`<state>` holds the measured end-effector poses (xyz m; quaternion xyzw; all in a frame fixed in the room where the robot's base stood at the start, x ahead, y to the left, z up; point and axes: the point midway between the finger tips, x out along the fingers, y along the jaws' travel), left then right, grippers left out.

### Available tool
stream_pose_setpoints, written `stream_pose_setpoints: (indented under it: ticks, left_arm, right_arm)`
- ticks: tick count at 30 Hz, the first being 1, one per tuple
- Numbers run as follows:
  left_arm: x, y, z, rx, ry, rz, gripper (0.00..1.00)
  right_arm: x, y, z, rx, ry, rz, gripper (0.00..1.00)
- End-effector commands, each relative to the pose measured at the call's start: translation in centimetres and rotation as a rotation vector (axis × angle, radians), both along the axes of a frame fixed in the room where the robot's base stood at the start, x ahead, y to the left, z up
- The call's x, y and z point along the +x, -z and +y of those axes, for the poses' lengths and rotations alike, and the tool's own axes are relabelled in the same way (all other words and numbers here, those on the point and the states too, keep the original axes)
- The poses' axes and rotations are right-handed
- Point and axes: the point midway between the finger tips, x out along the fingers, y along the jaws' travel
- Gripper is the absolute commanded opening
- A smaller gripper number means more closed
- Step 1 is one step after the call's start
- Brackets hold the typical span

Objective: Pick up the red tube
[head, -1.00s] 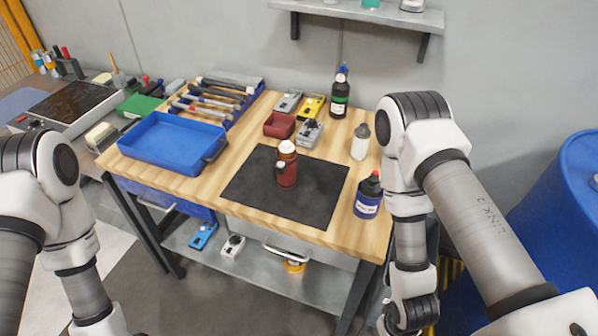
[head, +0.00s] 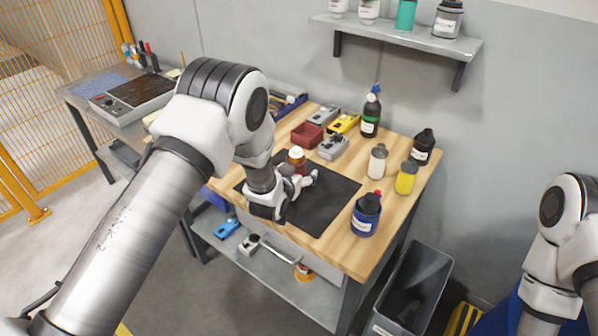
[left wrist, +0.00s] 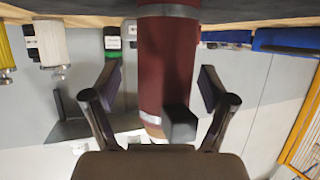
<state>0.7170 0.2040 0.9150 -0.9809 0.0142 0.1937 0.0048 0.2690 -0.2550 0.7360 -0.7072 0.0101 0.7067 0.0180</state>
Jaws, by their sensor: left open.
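The red tube (left wrist: 168,60), a dark red cylinder with a dark block on its side, stands between the two fingers of my left gripper (left wrist: 160,92) in the left wrist view, which looks upside down. The gripper is open, with a gap showing on each side of the tube. In the head view the tube (head: 297,158) shows only its pale cap and upper part. My left gripper (head: 300,184) hides the rest, low over the black mat (head: 328,205). My right arm is at the right edge; its gripper is out of view.
A blue bottle (head: 365,216), a white bottle (head: 377,162) and a yellow bottle (head: 406,178) stand right of the mat. A red bin (head: 307,135) and a grey box (head: 334,147) lie behind. The mat's right part is clear.

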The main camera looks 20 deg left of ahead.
Motion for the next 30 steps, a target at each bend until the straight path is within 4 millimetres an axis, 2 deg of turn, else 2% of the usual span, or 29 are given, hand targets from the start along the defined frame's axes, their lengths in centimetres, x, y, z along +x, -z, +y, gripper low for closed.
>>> stream_pose_setpoints:
  ticks: [7,8,9,13,14,23,30]
  left_arm:
    - [0.5,0.4,0.0,0.000,-0.001,0.002,0.84]
    - [0.5,0.4,0.0,0.000,-0.001,0.002,0.76]
    - [0.5,0.4,0.0,0.000,-0.001,0.002,0.62]
    - [0.5,0.4,0.0,0.000,-0.001,0.002,0.16]
    - [0.5,0.4,0.0,0.000,-0.001,0.002,0.13]
    - [0.5,0.2,0.0,0.000,-0.001,0.000,0.13]
    - [0.5,-1.0,0.0,0.000,0.000,-0.001,0.13]
  right_arm:
    - [0.0,-0.1,0.0,0.000,-0.001,0.001,0.00]
    - [0.0,-0.1,0.0,0.000,-0.001,0.001,0.00]
    - [0.0,-0.1,0.0,0.000,0.000,0.001,0.00]
    - [0.0,0.0,0.0,0.000,0.000,0.001,0.00]
    - [0.0,0.0,0.0,0.000,0.000,0.001,0.00]
    - [0.0,0.0,0.0,0.000,0.000,0.001,0.00]
    - [0.0,0.5,0.0,0.000,0.000,0.001,0.00]
